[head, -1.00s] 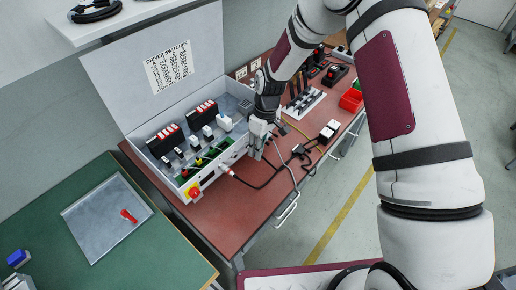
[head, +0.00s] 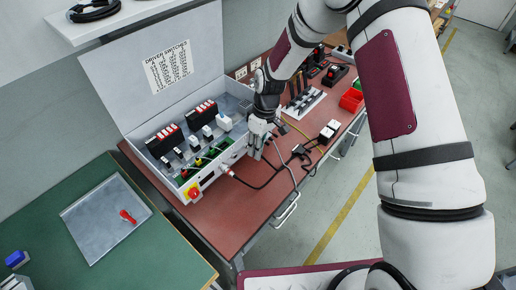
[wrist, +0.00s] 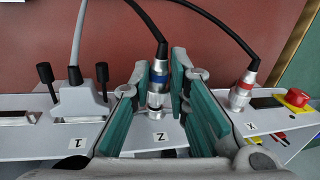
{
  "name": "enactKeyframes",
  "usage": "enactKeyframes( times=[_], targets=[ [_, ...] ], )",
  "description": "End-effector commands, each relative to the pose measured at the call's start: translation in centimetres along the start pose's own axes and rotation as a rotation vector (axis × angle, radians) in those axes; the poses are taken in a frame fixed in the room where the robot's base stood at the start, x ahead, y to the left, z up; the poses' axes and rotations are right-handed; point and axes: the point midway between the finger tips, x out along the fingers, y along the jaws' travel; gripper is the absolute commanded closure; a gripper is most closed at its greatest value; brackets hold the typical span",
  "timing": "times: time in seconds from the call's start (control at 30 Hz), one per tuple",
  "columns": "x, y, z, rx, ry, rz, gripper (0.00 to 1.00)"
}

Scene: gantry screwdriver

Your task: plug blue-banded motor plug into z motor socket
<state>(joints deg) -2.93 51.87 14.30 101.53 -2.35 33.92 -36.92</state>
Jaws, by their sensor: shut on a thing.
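The blue-banded motor plug (wrist: 158,74) is a metal cylinder with a blue ring and a black cable leading away. My gripper (wrist: 156,92), with teal pads on its fingers, is shut on it. The plug's near end meets the z motor socket (wrist: 155,114) on the panel by the "Z" label; I cannot tell how deep it sits. In the head view my gripper (head: 258,146) is at the right end of the control box's front, hiding the plug and socket.
A red-banded plug (wrist: 244,88) stands at the X position, near a red knob (wrist: 297,97). A grey connector (wrist: 81,98) with two black thumbscrews is at position 1. Cables cross the red bench (head: 240,210). The control box (head: 225,165) has its lid up.

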Motion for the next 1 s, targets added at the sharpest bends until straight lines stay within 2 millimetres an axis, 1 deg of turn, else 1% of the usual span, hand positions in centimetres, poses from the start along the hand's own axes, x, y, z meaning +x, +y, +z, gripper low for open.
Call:
enactKeyframes(
  times=[1.0],
  targets=[
    [0.0, 0.1, -1.2, 0.000, 0.000, 0.000, 1.00]
  ],
)
